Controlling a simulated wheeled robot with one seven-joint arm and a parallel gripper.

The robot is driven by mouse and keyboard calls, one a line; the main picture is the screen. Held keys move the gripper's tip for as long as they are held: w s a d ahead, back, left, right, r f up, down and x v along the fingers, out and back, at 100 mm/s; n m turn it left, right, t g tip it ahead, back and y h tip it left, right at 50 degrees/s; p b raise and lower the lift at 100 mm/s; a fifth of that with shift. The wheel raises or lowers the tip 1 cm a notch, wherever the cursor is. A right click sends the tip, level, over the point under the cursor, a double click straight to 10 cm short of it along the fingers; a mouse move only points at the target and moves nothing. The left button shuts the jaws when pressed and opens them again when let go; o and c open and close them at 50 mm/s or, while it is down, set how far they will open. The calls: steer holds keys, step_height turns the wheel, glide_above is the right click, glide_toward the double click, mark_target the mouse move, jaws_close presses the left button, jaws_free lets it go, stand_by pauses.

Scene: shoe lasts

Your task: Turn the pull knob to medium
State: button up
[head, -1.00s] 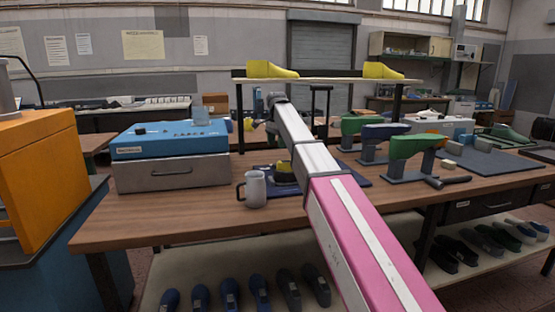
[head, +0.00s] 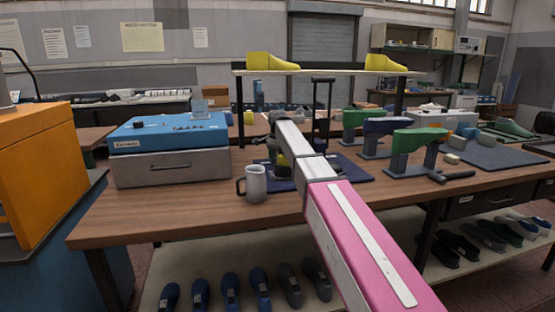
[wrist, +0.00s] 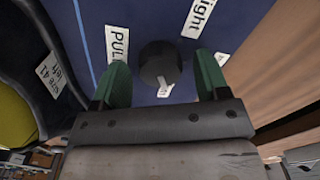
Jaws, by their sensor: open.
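The pull knob (wrist: 160,66) is a dark round knob with a pale pointer, on a dark blue surface. The pointer aims toward the bottom of the wrist view. A "PULL" label (wrist: 118,42) is left of the knob, and a label ending in "ight" (wrist: 197,18) is at upper right. Two more labels are partly hidden near the fingers. My gripper (wrist: 161,70) is open, with one green finger on each side of the knob and visible gaps. In the head view my arm mostly hides the gripper and the knob; part of the dark blue base (head: 352,172) shows.
A yellow last (wrist: 14,125) and a dark part with a "left" label (wrist: 50,78) are close on the left. A grey mug (head: 256,184) stands in front of the base. A blue-topped box (head: 168,135) is at left, with green lasts (head: 405,141) at right.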

steer(key=shift+f, duration=0.15)
steer(key=c, duration=0.9)
steer(key=shift+n, duration=0.3)
steer(key=n, duration=0.5)
steer(key=shift+n, duration=0.3)
steer(key=n, duration=0.5)
steer(key=shift+n, duration=0.3)
